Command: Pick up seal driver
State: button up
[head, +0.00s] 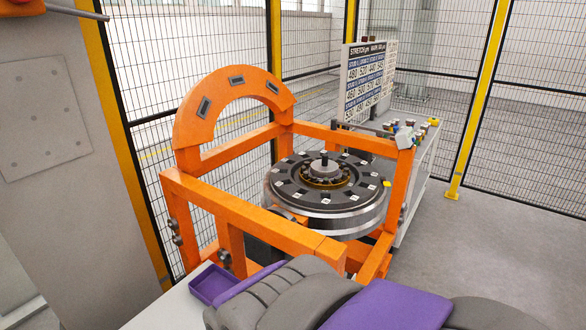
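I cannot make out a seal driver for certain. A round dark wheelset (325,195) lies flat in an orange gantry frame (270,232), with light square tags around its rim. A short dark post (324,162) on a pale disc stands upright at its hub; I cannot tell what it is. Several small coloured items (408,132) sit on a grey bench behind the wheelset, too small to name. My grey and purple arm crosses the bottom edge and hides what is behind it. My gripper's fingertips are not visible.
A small purple tray (211,284) sits on a pale surface (168,312) at the lower left. A board of numbers (362,85) stands behind the wheelset. Mesh fencing with yellow posts (480,95) encloses the cell. Grey floor (500,260) on the right is clear.

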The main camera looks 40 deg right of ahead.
aim_at(324, 167)
jog(key=i+l, duration=0.1)
jog(key=l, duration=0.7)
jog(key=i+l+u, duration=0.15)
jog(key=l, duration=1.45)
jog(key=i+u, duration=0.05)
